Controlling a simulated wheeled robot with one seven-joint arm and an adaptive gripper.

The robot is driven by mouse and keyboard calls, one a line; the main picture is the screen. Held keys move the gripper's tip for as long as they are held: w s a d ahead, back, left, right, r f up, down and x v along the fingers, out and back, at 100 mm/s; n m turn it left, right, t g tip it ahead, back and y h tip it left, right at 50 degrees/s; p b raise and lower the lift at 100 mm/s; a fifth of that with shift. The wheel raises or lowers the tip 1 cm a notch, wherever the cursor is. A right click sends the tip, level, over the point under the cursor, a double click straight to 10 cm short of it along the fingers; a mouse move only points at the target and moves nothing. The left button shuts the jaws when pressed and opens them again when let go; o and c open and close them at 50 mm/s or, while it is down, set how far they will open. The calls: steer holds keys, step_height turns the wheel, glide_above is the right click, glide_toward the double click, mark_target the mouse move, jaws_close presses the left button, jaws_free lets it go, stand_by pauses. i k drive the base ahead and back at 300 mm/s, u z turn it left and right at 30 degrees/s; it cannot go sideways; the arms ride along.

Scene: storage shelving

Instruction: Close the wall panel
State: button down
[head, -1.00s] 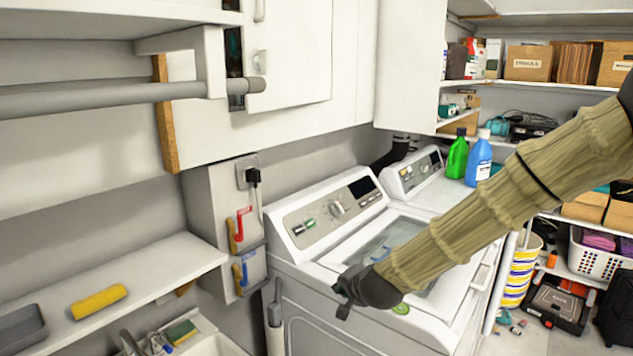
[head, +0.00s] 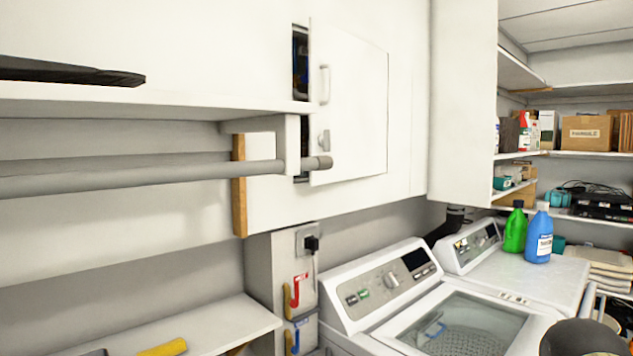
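The wall panel (head: 352,105) is a white door in the white wall above the washing machines. It stands ajar, its left edge swung out from the wall, with a dark gap (head: 300,68) showing the inside. Its right edge lies against the wall. A pale handle (head: 324,85) and a small latch (head: 323,141) sit near its left edge. My gripper's fingers are not in view. Only a dark rounded part, likely of my arm, shows at the bottom right, well below and right of the panel.
A grey rail (head: 150,178) runs under a white shelf (head: 160,106), its end close to the panel's lower left corner. A dark flat object (head: 65,71) lies on the shelf. Green (head: 515,229) and blue (head: 539,235) bottles stand on the rear machine.

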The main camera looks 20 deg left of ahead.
mark_target(348, 75)
steer(key=u, duration=0.5)
steer(key=k, duration=1.15)
steer(key=z, duration=0.2)
steer(key=i, duration=0.6)
steer(key=z, duration=0.8)
steer(key=i, duration=0.6)
steer(key=u, duration=0.55)
steer(key=i, duration=0.65)
steer(key=u, duration=0.65)
